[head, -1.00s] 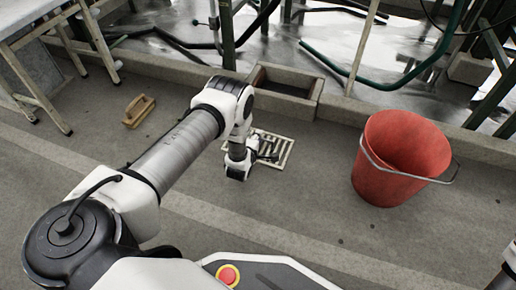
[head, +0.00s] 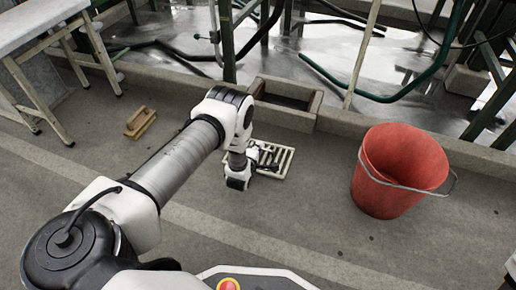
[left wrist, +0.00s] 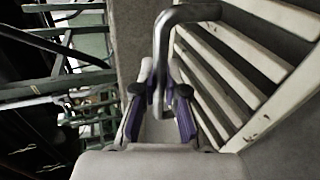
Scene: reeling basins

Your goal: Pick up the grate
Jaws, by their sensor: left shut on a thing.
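The grate (head: 286,161) is a pale slatted panel near the middle of the head view, just in front of the low kerb. In the left wrist view its slats (left wrist: 262,51) fill the right side, and a bent grey metal handle (left wrist: 161,55) runs from it between my fingers. My left gripper (head: 268,162) is over the grate's near left part, partly hiding it. In the wrist view its purple-padded fingers (left wrist: 160,103) are shut on the handle. I cannot tell whether the grate touches the floor. My right gripper is not in view.
A red bucket (head: 388,185) with a wire handle stands right of the grate. A small concrete basin (head: 287,101) is behind it at the kerb. A wooden-backed brush (head: 140,122) lies on the floor at left, near a white-topped table (head: 38,20). Floor between them is clear.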

